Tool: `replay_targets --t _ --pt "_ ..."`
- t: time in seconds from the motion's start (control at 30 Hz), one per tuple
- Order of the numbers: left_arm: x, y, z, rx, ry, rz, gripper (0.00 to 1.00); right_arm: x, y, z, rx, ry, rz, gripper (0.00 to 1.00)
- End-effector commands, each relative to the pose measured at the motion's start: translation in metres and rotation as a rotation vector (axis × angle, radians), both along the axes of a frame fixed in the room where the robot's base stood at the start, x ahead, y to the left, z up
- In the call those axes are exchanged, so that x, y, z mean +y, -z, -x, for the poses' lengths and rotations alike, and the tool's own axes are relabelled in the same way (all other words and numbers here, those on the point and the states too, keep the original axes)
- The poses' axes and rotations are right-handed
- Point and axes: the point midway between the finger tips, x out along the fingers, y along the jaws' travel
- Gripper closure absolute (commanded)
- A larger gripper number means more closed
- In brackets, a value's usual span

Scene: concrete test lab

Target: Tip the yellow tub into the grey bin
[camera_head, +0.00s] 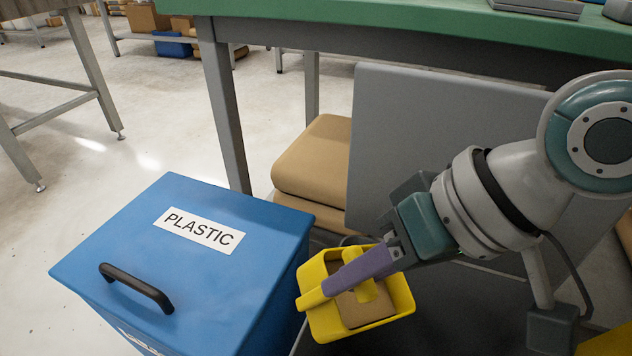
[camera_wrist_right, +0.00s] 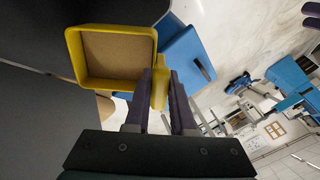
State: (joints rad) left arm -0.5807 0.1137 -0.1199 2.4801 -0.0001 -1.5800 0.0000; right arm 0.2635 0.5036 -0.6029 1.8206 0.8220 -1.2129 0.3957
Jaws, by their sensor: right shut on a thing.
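The yellow tub (camera_head: 398,287) hangs tilted from my right gripper (camera_head: 348,273), to the right of the blue bin. Its purple fingers are shut on the yellow handle. In the right wrist view, the tub (camera_wrist_right: 70,55) shows a flat brown surface inside its rim, and the right gripper (camera_wrist_right: 162,85) holds the handle. I cannot make out whether the brown is loose contents or one block. A large grey panel (camera_head: 425,130) stands behind the gripper; I cannot tell whether it belongs to the grey bin. Dark purple tips at the right wrist view's edge may be my left gripper (camera_wrist_right: 312,14).
A closed blue bin (camera_head: 150,245) labelled PLASTIC, with a black handle, stands left of the tub. A green-edged table (camera_head: 380,25) spans the back. Tan padded-looking shapes (camera_head: 315,160) lie beside the grey panel. Open concrete floor (camera_head: 60,215) is at the left.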

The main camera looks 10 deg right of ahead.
Motion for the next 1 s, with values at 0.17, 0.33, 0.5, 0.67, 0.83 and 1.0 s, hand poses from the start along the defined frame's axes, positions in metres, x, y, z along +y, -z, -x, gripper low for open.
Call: replay_targets --t 0.17,0.33,0.5,0.67,0.83,1.0 --pt "0.001 0.009 0.0 0.001 0.002 -0.003 0.44 -0.004 -0.001 0.002 -0.019 0.0 -0.032 1.0" --pt "0.002 0.016 0.0 0.0 0.006 -0.008 0.44 -0.006 -0.001 0.003 -0.032 0.0 -0.058 1.0" --pt "0.003 0.022 0.0 0.0 0.007 -0.011 0.44 -0.009 -0.001 0.004 -0.043 0.0 -0.081 1.0" --pt "0.003 0.029 0.0 0.0 0.007 -0.011 0.44 -0.011 -0.002 0.005 -0.053 0.001 -0.101 1.0" --pt "0.003 0.035 0.0 0.0 0.006 -0.009 0.44 -0.014 -0.003 0.006 -0.067 0.0 -0.123 1.0" --pt "0.002 0.042 0.0 0.0 0.006 -0.008 0.44 -0.017 -0.002 0.008 -0.075 0.0 -0.143 1.0"
